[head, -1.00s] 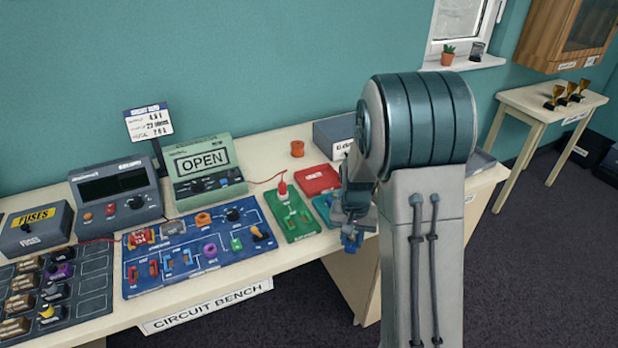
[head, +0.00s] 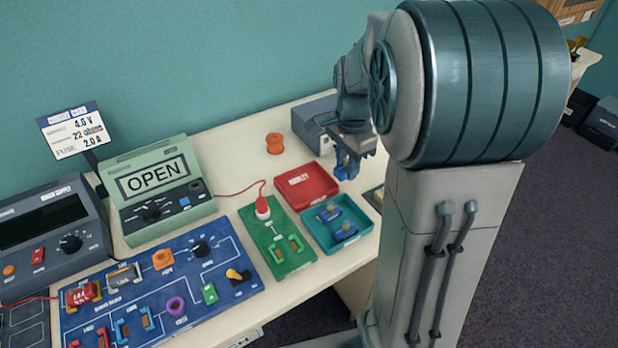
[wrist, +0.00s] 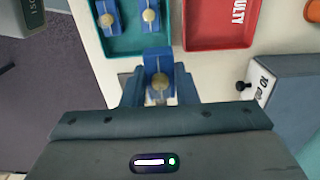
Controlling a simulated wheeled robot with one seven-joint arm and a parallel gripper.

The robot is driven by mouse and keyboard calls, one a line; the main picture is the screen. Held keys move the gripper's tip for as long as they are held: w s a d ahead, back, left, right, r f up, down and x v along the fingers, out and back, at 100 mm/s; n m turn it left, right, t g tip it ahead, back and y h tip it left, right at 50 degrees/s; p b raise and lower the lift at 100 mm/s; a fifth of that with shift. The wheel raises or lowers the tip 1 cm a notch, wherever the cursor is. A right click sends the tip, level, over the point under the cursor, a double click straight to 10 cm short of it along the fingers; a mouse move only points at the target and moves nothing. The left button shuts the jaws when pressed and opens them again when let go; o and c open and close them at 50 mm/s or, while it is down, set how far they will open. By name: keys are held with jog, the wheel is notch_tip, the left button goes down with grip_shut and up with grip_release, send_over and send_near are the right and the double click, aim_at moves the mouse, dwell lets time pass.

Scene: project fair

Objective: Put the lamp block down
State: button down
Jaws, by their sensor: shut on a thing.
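My gripper (head: 347,165) is shut on a blue lamp block (wrist: 159,62) with a pale round bulb. In the head view the gripper hangs in front of the grey box, near the red tray's right corner; the fingers largely hide the held block there. In the wrist view the block is between the fingertips, below the teal tray (wrist: 137,53). Two other blue lamp blocks (head: 328,213) (head: 345,233) lie in the teal tray, which also shows in the head view (head: 365,236). Whether the held block touches anything is unclear.
A red tray (head: 307,187) marked FAULTY, a green board (head: 287,262) with a red-topped part, an orange spool (head: 274,143) and a grey box (head: 316,118) stand close by. The blue circuit board (head: 212,285) lies left. Bare tabletop shows around the spool.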

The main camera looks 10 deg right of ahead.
jog(key=w+a+f, duration=0.1)
jog(key=a, duration=0.1)
jog(key=w+a+f, duration=0.2)
jog(key=w+a+f+p, duration=0.1)
jog(key=w+a+f, duration=0.1)
jog(key=shift+a, duration=0.2)
notch_tip(320, 180, down, 4)
jog(key=shift+r, duration=0.1)
jog(key=shift+f, duration=0.6)
jog(key=shift+f, duration=0.1)
